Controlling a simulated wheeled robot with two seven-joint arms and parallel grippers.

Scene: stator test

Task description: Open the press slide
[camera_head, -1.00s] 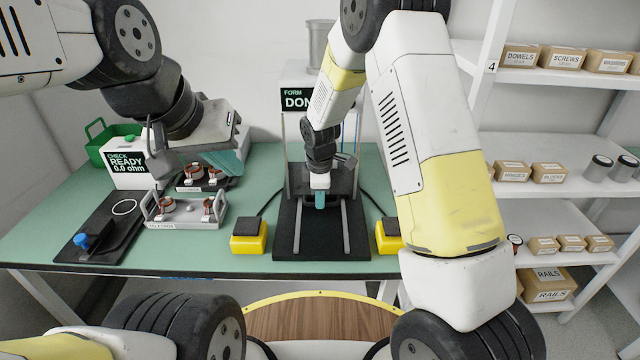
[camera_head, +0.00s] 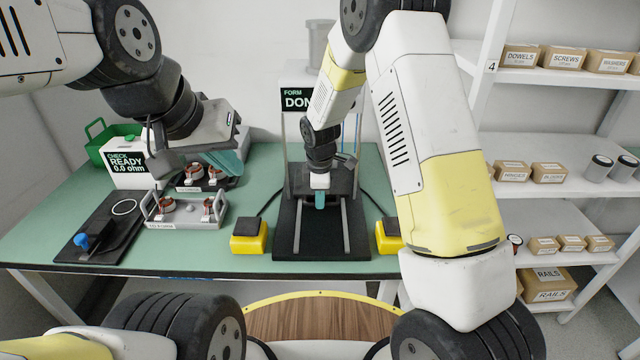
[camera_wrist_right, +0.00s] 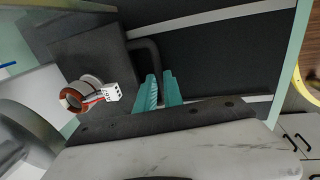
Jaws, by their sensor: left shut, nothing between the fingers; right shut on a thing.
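The press (camera_head: 300,98) stands at the back middle of the bench, its display reading FORM and "DON", the rest hidden by my right arm. Its dark slide (camera_wrist_right: 92,52) sits at the rear of the rails, with bare base (camera_head: 322,240) in front. My left gripper (camera_head: 230,162) is shut and empty above the rear stator tray.
Yellow button boxes (camera_head: 249,236) flank the press base, the right one (camera_head: 388,237) close to my right arm. A grey tray (camera_head: 185,222) with stators, a check device (camera_head: 127,168) and a green bin (camera_head: 108,140) are at left. Shelves with boxes (camera_head: 548,172) stand at right.

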